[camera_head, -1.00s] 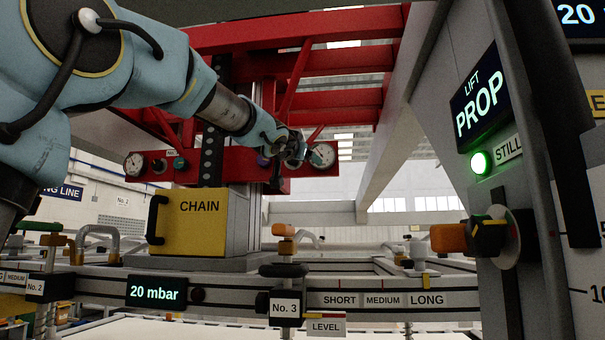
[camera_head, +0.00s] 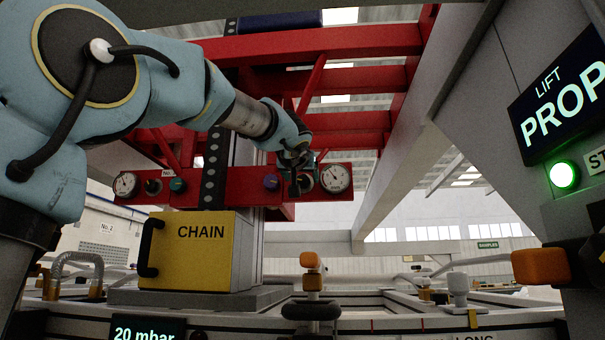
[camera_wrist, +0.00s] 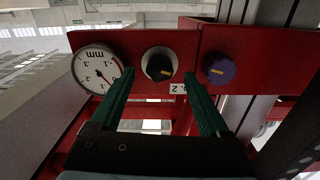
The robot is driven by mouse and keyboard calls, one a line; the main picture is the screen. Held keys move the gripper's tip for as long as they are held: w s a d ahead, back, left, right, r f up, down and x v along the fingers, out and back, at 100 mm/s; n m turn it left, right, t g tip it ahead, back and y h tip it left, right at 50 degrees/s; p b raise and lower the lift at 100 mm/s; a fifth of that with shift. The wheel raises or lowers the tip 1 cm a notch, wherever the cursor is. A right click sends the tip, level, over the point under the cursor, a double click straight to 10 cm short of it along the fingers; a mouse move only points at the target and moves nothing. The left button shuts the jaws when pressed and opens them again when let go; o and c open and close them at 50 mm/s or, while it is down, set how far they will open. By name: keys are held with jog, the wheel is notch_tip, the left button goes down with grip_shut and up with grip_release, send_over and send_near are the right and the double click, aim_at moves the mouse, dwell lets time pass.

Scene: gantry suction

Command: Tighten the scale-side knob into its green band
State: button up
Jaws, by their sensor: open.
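My gripper (camera_wrist: 159,75) is open and empty in the wrist view. Its two green fingers lie to either side of a black knob (camera_wrist: 158,64) with a yellow mark, set on a pale round dial. Whether they touch it cannot be told. No green band shows clearly on that dial. A round gauge (camera_wrist: 98,68) is left of this knob and a purple knob (camera_wrist: 219,68) is right of it. In the head view my gripper (camera_head: 297,178) is at the red bar's right end, partly covering that knob, between the purple knob (camera_head: 271,183) and the gauge (camera_head: 336,178).
The red bar (camera_head: 238,182) also carries a left gauge (camera_head: 125,184) and a teal knob (camera_head: 177,185). A yellow CHAIN box (camera_head: 185,262) stands below. At right are an orange handle (camera_head: 541,266) and a column with a PROP sign (camera_head: 562,105) and lit green lamp (camera_head: 564,175).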

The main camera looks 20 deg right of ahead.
aim_at(303, 182)
jog(key=shift+p+x, duration=0.45)
jog(key=shift+x, duration=1)
grip_shut()
